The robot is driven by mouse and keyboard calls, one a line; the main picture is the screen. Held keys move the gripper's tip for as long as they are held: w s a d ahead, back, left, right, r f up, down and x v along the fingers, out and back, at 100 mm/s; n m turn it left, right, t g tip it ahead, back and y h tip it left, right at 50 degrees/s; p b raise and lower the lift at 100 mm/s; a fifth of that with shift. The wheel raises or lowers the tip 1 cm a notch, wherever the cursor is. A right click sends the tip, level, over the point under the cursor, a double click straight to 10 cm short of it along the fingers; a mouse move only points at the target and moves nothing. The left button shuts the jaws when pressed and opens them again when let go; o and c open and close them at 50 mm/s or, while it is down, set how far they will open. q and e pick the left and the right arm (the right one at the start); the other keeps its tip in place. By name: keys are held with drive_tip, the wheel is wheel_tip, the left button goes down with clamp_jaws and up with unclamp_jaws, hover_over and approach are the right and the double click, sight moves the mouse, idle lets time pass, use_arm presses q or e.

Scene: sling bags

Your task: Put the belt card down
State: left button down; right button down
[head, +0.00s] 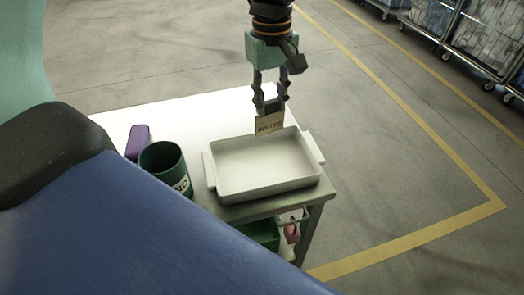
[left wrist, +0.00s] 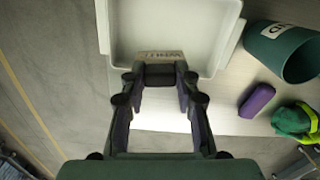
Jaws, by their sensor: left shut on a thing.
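The belt card (head: 269,124) is a small tan card with dark lettering that reads WHITE. My left gripper (head: 268,107) is shut on its upper edge, and the card hangs upright below the fingers. In the head view the card overlaps the back rim of a white rectangular tray (head: 232,190); I cannot tell whether it touches the tray. In the left wrist view the card (left wrist: 160,56) shows edge-on beyond the fingertips (left wrist: 160,75), in front of the tray (left wrist: 222,30). My right gripper is in neither view.
The tray stands on a white table (head: 190,118). A dark green cup (head: 165,168) with a label and a purple object (head: 138,141) stand left of it. A green bin (head: 262,233) is below. Green and yellow cloth-like material (left wrist: 294,122) lies at right. Wheeled carts (head: 495,35) stand far off.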

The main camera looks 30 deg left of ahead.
use_arm(q)
drive_tip(key=shift+m, duration=0.9)
drive_tip(key=f+p, duration=0.1)
drive_tip(key=f, duration=0.2)
drive_tip(key=f+p, duration=0.2)
drive_tip(key=f, duration=0.1)
drive_tip(key=d+f+p, duration=0.1)
drive_tip(key=f, duration=0.2)
drive_tip(key=shift+d+f, duration=0.1)
drive_tip(key=shift+f, duration=0.3)
drive_tip(key=shift+w+d+f, duration=0.15)
drive_tip(key=shift+w, duration=0.15)
drive_tip(key=shift+s, duration=0.1)
drive_tip(key=shift+s+f, duration=0.1)
drive_tip(key=c, duration=1.2)
unclamp_jaws()
drive_tip(key=shift+o, duration=1)
